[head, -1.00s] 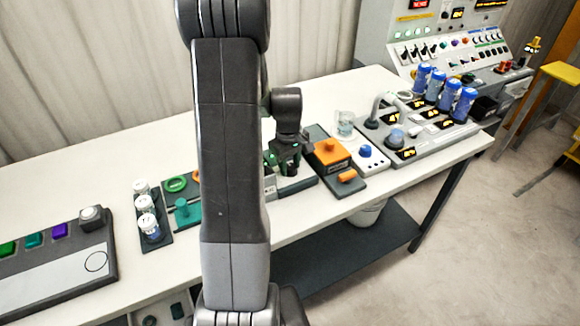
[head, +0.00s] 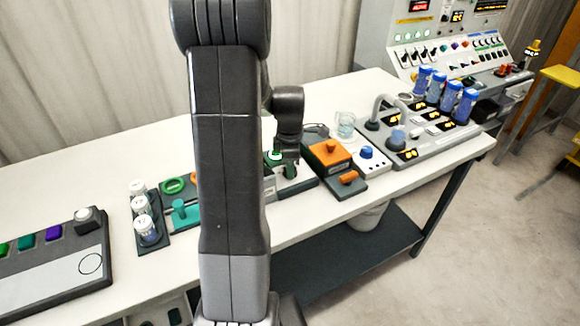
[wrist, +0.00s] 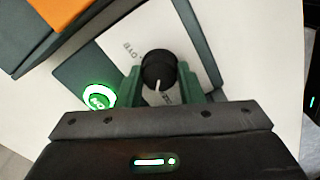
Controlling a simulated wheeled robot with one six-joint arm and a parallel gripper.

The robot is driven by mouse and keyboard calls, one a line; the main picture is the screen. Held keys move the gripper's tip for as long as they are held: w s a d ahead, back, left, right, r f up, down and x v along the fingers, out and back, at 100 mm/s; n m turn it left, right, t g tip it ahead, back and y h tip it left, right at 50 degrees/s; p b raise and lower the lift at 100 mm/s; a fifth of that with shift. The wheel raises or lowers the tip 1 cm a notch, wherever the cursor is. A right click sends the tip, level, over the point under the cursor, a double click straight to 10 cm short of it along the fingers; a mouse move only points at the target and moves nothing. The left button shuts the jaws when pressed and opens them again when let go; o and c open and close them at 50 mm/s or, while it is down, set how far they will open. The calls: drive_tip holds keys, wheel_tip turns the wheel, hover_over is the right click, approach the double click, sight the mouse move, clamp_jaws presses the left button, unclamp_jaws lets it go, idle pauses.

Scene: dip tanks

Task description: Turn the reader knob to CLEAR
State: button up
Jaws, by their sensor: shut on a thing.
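The reader knob (wrist: 157,68) is round and black with a white pointer line, and sits on a white face plate (wrist: 185,35) in the wrist view. My gripper (wrist: 164,82) is shut on the knob, with one green finger on each side. The pointer line aims down and slightly left in that view, towards a label mostly hidden by my gripper. Another label, seen upside down, is printed at the upper left of the knob. A lit green button (wrist: 98,97) is beside the plate. In the head view my gripper (head: 287,170) is over the reader, and the knob is hidden.
An orange-topped box (head: 328,152) stands close on the right of the reader, then a small white box with a blue knob (head: 366,152). A glass beaker (head: 346,125) is behind. White-capped jars (head: 142,208) and a teal-handled piece (head: 181,211) are to the left.

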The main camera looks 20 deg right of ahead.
drive_tip(key=shift+n, duration=1)
drive_tip(key=o, duration=1)
drive_tip(key=shift+r, duration=0.15)
wheel_tip(320, 180, up, 14)
drive_tip(key=shift+s+f+b, duration=0.2)
drive_tip(key=shift+b, duration=0.15)
drive_tip(key=f, duration=1.4)
drive_tip(key=shift+w, duration=0.2)
